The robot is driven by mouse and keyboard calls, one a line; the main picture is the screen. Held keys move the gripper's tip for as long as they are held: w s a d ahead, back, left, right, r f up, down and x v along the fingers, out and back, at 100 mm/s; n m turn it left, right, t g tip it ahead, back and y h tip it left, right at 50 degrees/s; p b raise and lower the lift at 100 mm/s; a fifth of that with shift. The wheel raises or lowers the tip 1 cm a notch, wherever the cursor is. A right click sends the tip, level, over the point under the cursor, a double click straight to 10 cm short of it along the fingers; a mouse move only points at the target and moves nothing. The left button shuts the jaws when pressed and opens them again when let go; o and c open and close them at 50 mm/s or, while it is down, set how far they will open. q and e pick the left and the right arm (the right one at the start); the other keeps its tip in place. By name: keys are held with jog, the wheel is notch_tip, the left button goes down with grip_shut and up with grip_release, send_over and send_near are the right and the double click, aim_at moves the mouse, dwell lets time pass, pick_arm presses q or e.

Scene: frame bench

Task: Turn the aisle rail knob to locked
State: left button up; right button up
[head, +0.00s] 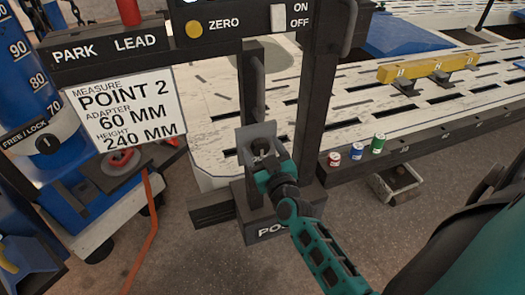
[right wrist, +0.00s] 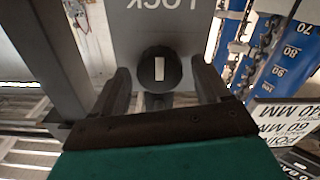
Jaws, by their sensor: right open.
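In the right wrist view, a round black knob (right wrist: 173,82) with a white pointer mark sits on a grey plate (right wrist: 182,32). The mark runs nearly straight up and down in that view, and an upside-down word LOCK, partly cut off, is above it. My right gripper (right wrist: 164,74) is open, with one finger on each side of the knob; I cannot tell whether they touch it. In the head view my right gripper (head: 262,150) is in front of the grey plate (head: 244,136) on the dark post and hides most of the knob. My left gripper is not in view.
A blue scale column (head: 22,75) with a separate FREE/LOCK knob (head: 46,141) stands at left. A white sign (head: 128,110) hangs beside the post. Small cans (head: 356,151) stand on the dark bench rail (head: 437,147). A yellow level (head: 415,68) lies behind.

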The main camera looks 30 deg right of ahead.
jog(key=shift+c, duration=0.4)
jog(key=c, duration=1)
jog(key=shift+o, duration=0.2)
